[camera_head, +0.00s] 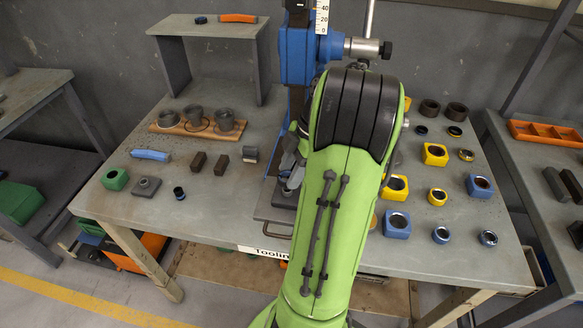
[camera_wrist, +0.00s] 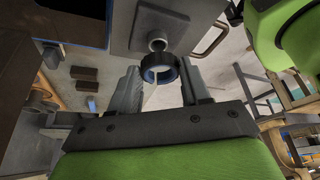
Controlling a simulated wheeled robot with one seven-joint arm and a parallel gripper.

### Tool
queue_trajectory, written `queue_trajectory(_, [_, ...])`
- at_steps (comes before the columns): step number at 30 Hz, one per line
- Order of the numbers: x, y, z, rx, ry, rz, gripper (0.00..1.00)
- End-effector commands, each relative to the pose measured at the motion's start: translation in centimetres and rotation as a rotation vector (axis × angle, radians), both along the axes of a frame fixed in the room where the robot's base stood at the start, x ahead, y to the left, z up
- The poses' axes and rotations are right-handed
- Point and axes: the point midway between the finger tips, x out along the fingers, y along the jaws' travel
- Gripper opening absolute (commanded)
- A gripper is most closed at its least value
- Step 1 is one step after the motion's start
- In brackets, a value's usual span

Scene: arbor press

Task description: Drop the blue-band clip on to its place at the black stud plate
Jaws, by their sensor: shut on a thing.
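My gripper (camera_wrist: 159,70) shows in the wrist view with a finger on each side of a dark ring-shaped clip (camera_wrist: 172,70) with blue on it, and it is shut on this clip. Just beyond the clip is a dark grey square plate (camera_wrist: 175,20) with a round upright stud (camera_wrist: 157,41). The clip overlaps the near side of the stud in this view; I cannot tell whether they touch. In the head view my gripper (camera_head: 290,170) is partly visible left of my green arm, above a dark plate (camera_head: 278,199). The clip is hidden there.
The blue press (camera_head: 297,50) stands behind my arm. Left on the table (camera_head: 240,220) are brown blocks (camera_head: 198,161), a grey block (camera_head: 146,187) and a small dark ring (camera_head: 179,193). Yellow and blue blocks with rings (camera_head: 397,224) fill the right side.

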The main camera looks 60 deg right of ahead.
Motion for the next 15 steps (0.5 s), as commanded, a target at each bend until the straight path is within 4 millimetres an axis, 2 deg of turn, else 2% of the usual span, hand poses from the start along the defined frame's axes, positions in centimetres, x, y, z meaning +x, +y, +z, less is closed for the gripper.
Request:
queue_trajectory(1, [0.0,0.0,-1.1,0.001,0.000,-0.001,0.19])
queue_trajectory(6, [0.0,0.0,-2.5,0.000,0.001,-0.002,0.19])
queue_trajectory(15, [0.0,0.0,-2.4,0.000,0.000,-0.001,0.19])
